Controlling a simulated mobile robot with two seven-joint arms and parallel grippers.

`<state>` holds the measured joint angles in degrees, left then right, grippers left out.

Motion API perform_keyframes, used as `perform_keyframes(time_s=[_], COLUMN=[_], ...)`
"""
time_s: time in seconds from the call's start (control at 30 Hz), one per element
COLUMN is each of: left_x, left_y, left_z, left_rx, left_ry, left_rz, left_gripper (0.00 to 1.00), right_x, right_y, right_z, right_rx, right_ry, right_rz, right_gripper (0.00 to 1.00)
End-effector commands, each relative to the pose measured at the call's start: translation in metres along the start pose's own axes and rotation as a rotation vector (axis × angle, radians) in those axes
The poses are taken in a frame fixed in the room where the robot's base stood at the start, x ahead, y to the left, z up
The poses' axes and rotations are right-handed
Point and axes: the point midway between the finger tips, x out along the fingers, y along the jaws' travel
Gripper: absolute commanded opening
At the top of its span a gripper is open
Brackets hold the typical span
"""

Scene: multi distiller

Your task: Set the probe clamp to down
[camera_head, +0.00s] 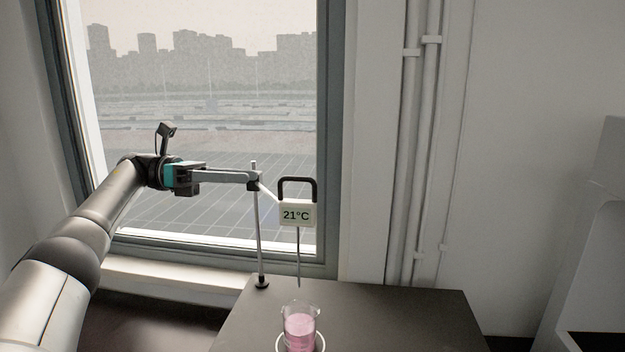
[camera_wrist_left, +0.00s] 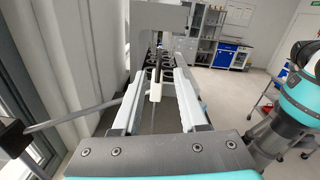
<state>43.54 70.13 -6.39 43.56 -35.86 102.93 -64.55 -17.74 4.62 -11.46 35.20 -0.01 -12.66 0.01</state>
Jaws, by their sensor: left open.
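The probe clamp (camera_head: 253,184) sits near the top of a thin upright stand rod (camera_head: 259,235). A short arm joins it to a white display (camera_head: 296,214) reading 21°C, with a black handle (camera_head: 297,182) on top. A thin probe (camera_head: 298,260) hangs below the display, its tip just above a beaker (camera_head: 299,328) of pink liquid. My left gripper (camera_head: 250,178) is at the clamp's height, its tips at the rod top. In the left wrist view the jaws (camera_wrist_left: 158,100) are open with a slim pale piece between them; I cannot tell whether they touch it. My right gripper is out of view.
The stand and beaker are on a dark table (camera_head: 410,315), clear to the right. A window (camera_head: 210,120) is behind, with its sill (camera_head: 190,283) below. Pipes (camera_head: 420,150) run down the wall. Blue cabinets (camera_wrist_left: 232,56) stand far off in the left wrist view.

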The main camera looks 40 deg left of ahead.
Motion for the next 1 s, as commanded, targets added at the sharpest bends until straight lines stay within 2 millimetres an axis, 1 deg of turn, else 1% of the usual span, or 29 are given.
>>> perform_keyframes(time_s=[0.27, 0.47, 0.73, 0.9, 1.0], left_x=[0.031, 0.061, 0.109, 0.127, 0.131], left_y=[-0.001, -0.002, -0.002, -0.001, -0.001], left_z=[-0.001, 0.0, 0.003, 0.001, 0.001], left_rx=[-0.002, -0.004, -0.002, -0.002, -0.002], left_ry=[0.001, 0.0, -0.003, -0.002, -0.003], left_rz=[-0.003, -0.005, -0.004, -0.002, -0.002], left_gripper=[0.42, 0.42, 0.42, 0.42, 0.42], right_x=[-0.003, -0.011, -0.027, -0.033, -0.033], right_y=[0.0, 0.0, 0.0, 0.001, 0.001], right_z=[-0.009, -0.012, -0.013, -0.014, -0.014], right_rx=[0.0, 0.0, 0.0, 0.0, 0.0], right_ry=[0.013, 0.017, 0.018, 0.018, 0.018], right_rz=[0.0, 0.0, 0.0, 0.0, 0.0], right_gripper=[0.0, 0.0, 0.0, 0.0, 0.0])
